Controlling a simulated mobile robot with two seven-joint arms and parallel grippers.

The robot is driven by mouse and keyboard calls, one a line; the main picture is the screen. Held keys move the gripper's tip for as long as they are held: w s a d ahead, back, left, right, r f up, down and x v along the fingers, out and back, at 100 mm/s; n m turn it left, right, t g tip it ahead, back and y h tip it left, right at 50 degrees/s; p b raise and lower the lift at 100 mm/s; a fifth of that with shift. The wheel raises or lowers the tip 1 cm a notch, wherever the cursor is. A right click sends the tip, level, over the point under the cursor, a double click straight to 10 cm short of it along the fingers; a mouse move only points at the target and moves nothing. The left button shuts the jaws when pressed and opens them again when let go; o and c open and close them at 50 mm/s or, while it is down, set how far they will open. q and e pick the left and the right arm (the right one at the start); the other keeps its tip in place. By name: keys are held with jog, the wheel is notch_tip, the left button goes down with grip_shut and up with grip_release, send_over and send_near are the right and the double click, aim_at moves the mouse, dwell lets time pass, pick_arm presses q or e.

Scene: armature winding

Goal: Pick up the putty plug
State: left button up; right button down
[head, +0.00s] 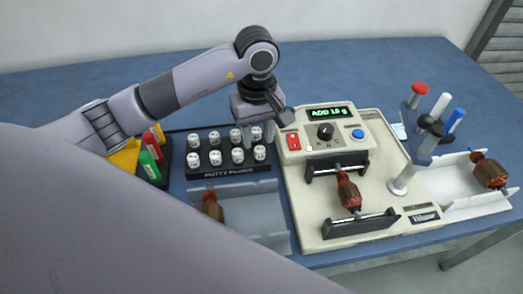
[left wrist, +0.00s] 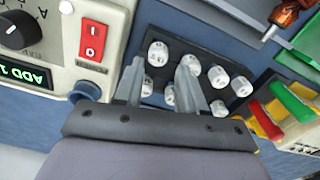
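The putty plugs are small white cylinders with dark marks, standing in two rows in a black rack (head: 232,171) labelled "PUTTY PLUGS". My left gripper (head: 257,132) is over the back right end of the rack, beside the machine. In the left wrist view, its two fingers (left wrist: 162,64) are apart, with nothing held between them. One putty plug (left wrist: 158,54) shows in the gap between the fingertips; whether they touch it I cannot tell. Another plug (left wrist: 218,76) stands to the right of the fingers, and some plugs are partly hidden behind them. My right gripper is not in view.
A beige machine (head: 296,205) with a lit display, knob and red switch stands right of the rack, bearing an armature (head: 348,190). Another armature (head: 212,206) lies in the left tray (head: 262,213). A stand (head: 423,140) holds coloured-handled tools. Red and green items (head: 151,146) stand left.

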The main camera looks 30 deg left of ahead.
pick_arm(q)
notch_tip(320, 180, down, 5)
jog(key=shift+w+d+p, duration=0.1)
jog(key=shift+d+p, duration=0.05)
jog(key=shift+p, duration=0.3)
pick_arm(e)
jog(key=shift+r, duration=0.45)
pick_arm(q)
jog(key=shift+c, duration=0.3)
jog(key=c, duration=0.5)
jog(key=shift+c, duration=0.2)
jog(key=shift+r, duration=0.2)
